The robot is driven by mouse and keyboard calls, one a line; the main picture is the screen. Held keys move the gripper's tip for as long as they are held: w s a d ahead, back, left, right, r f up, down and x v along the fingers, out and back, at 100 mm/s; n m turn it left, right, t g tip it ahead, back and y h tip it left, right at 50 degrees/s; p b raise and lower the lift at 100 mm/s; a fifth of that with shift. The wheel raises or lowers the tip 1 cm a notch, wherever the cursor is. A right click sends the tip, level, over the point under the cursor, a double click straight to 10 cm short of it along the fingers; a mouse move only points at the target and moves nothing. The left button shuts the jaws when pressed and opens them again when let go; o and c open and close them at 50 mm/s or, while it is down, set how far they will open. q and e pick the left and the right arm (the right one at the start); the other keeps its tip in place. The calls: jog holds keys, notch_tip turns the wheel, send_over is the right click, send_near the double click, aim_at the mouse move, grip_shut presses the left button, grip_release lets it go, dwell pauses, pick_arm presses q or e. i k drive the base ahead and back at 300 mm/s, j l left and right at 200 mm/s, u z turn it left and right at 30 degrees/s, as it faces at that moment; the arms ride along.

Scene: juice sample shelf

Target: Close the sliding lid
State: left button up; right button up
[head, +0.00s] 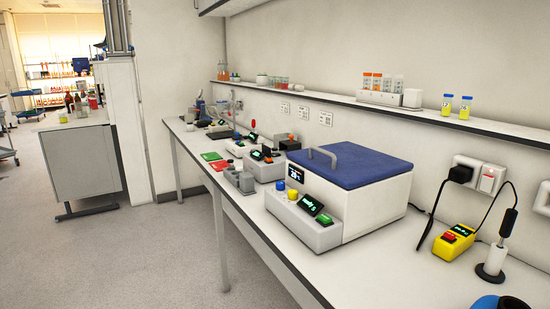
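A white box-shaped device (376,211) stands on the bench, with a dark blue lid (355,164) over its top. A grey curved handle (322,154) sits at the lid's left end. The lid lies flat and covers most or all of the top; I cannot tell whether a gap is left. The device's front has a small display (296,173), yellow and blue knobs and a green-lit panel. Neither of my grippers can be made out in the head view.
The long white bench (390,270) is clear in front of the device. A yellow meter (454,243) and a soldering-iron-like tool in a stand (492,262) are at right, with cables. A shelf (420,112) with vials runs above. Smaller devices stand farther left.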

aim_at(291, 146)
jog(key=i+j, duration=0.2)
jog(key=j, duration=0.15)
jog(key=i+j+z, duration=0.1)
jog(key=j, duration=0.3)
jog(key=i+j, duration=0.25)
jog(key=j, duration=0.15)
jog(key=i+j+z, duration=0.15)
jog(key=j, duration=0.2)
jog(key=i+j+z, duration=0.1)
jog(key=i+j, duration=0.35)
jog(key=j, duration=0.2)
jog(key=i+j+z, duration=0.25)
jog(key=i+j, duration=0.2)
jog(key=j, duration=0.3)
jog(key=i+j, duration=0.2)
jog(key=j, duration=0.2)
jog(key=i+j+z, duration=0.1)
jog(key=j, duration=0.35)
jog(key=i+j+z, duration=0.1)
jog(key=j, duration=0.35)
jog(key=i+j+z, duration=0.1)
jog(key=j, duration=0.35)
jog(key=i+j+z, duration=0.1)
jog(key=j, duration=0.4)
jog(key=i, duration=0.1)
